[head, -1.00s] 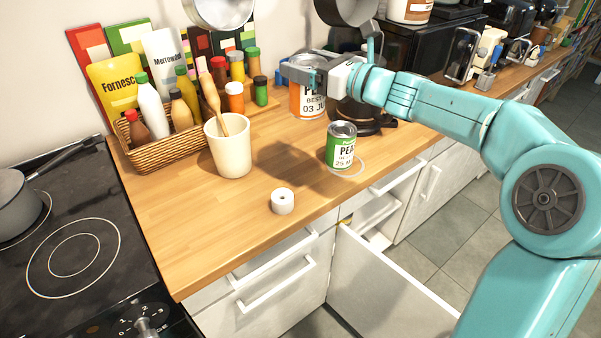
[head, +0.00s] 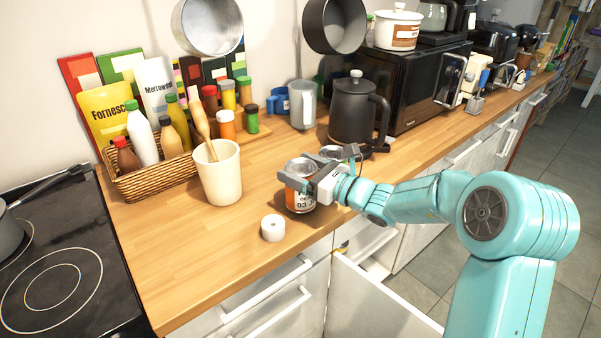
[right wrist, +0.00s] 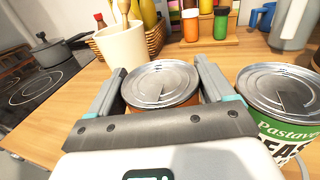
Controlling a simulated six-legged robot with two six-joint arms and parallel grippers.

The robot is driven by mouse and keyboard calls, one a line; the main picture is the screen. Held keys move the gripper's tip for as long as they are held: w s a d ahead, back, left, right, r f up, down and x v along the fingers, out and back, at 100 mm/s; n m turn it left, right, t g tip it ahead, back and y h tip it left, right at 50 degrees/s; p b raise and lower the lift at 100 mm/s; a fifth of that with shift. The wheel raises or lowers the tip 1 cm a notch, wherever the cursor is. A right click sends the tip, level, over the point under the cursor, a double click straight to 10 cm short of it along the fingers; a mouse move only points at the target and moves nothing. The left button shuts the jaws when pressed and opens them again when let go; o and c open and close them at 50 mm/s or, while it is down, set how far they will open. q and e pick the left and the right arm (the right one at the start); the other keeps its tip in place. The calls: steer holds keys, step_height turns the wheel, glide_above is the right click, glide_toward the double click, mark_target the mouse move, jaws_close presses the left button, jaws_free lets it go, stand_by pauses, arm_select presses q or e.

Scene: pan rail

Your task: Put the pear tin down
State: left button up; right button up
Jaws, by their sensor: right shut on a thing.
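The pear tin (head: 301,199) has an orange and white label and a silver lid; its lettering is only partly readable. My right gripper (head: 299,177) is shut around its upper part and holds it upright over the front of the wooden counter. Whether its base touches the wood I cannot tell. In the right wrist view its lid (right wrist: 160,84) sits between the two fingers. A green-labelled tin (right wrist: 285,125) stands close on the right there; in the head view only its lid (head: 331,151) shows behind my gripper. My left gripper is not in view.
A white roll (head: 272,229) lies on the counter (head: 210,260) just left of the pear tin. A cream utensil pot (head: 219,175), a bottle basket (head: 155,178) and a black kettle (head: 353,112) stand behind.

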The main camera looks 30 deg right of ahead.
steer(key=shift+w+f, duration=0.15)
steer(key=shift+f, duration=0.2)
steer(key=shift+f, duration=0.1)
steer(key=o, duration=1.3)
steer(key=b+v, duration=0.1)
steer(key=v, duration=1.1)
